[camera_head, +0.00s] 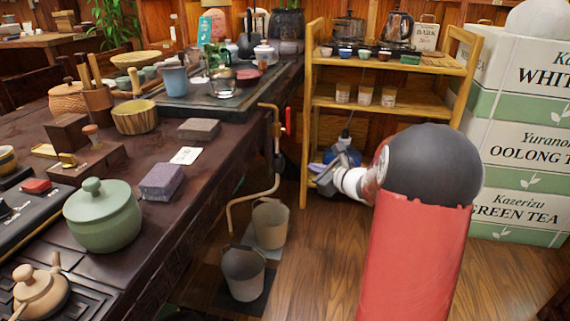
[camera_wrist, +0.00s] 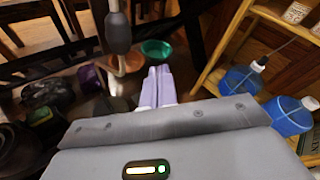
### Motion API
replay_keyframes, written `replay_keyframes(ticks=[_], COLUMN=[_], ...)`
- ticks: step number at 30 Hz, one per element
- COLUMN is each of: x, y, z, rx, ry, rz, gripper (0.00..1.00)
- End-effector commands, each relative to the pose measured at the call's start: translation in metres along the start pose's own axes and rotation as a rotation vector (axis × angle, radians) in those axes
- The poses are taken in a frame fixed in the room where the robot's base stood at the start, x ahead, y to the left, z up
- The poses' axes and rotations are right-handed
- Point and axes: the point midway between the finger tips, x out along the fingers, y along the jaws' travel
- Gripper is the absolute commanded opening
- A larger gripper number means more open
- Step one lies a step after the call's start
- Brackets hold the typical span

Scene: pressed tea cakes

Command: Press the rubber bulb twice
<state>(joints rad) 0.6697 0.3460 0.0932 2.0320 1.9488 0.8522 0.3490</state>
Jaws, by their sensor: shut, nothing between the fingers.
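The dark rubber bulb (camera_head: 278,163) sits on the tan pipe (camera_head: 243,197) that hangs at the side of the dark tea table. In the wrist view the bulb (camera_wrist: 118,32) is at the top, left of my fingers, upright on its tube. My gripper (camera_wrist: 158,78) has its two pale fingers together with nothing between them. The fingertips are apart from the bulb in the picture. In the head view my grey gripper is at the end of my red arm, right of the bulb, and its fingertips are hard to make out.
Two buckets (camera_head: 244,274) stand on the floor under the pipe. A red valve handle (camera_head: 288,118) is above the bulb. A wooden shelf (camera_head: 385,118) stands behind my arm. Blue water jugs (camera_wrist: 290,116) are right of my gripper. Tea boxes (camera_head: 520,135) are stacked at right.

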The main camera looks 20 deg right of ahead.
Motion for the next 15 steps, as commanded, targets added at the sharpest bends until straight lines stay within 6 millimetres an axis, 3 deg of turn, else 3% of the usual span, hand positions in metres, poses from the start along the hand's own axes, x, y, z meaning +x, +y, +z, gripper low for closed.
replay_keyframes(ticks=[9,15], x=[-0.015,-0.026], y=[-0.010,-0.019], z=[-0.017,-0.022], rx=[0.767,0.987], ry=[-0.307,-0.423], rz=[-0.001,0.001], gripper=[0.00,0.00])
